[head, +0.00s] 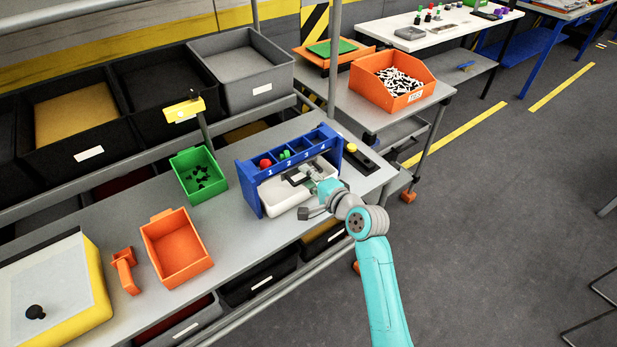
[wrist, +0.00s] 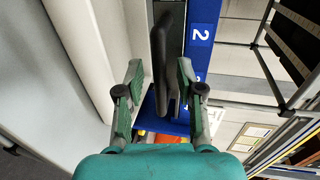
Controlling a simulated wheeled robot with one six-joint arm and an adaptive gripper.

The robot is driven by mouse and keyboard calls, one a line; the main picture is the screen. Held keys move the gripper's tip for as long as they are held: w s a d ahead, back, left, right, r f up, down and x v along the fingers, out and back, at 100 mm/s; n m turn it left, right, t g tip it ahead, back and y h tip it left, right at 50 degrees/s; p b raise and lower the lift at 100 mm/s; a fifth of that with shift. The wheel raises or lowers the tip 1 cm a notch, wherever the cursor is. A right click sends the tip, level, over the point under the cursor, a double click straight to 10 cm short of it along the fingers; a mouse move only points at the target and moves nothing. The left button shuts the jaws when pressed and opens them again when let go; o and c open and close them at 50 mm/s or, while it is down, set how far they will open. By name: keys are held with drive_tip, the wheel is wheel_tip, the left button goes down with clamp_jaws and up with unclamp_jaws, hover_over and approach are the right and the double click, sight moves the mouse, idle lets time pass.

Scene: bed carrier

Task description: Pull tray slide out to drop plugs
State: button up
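A blue rack (head: 248,190) with compartments numbered 1 to 4 stands on the grey bench. Red plugs (head: 266,162) lie in compartment 1 and green plugs (head: 285,155) in compartment 2. A white tray (head: 283,195) sits under the compartments. My gripper (head: 316,172) is at the rack's front. In the wrist view my gripper (wrist: 160,72) is open, with one finger on each side of a dark upright handle-like piece (wrist: 160,50). Gaps show between the fingers and this piece. The blue rack's face with the number 2 (wrist: 201,35) is beside the right finger. The slide itself is mostly hidden.
A green bin (head: 203,178) with black parts and an orange bin (head: 178,250) stand left of the rack. A yellow-and-black button box (head: 360,160) is to its right. A large orange bin (head: 398,95) stands behind.

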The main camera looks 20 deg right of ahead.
drive_tip(key=shift+c, duration=0.2)
clamp_jaws()
drive_tip(key=f+v, duration=0.1)
drive_tip(key=v, duration=0.5)
drive_tip(key=shift+s+d+f, duration=0.2)
drive_tip(key=shift+s+f, duration=0.05)
drive_tip(key=shift+s, duration=0.25)
drive_tip(key=shift+o, duration=0.2)
unclamp_jaws()
drive_tip(key=shift+s, duration=0.1)
drive_tip(key=shift+r, duration=0.1)
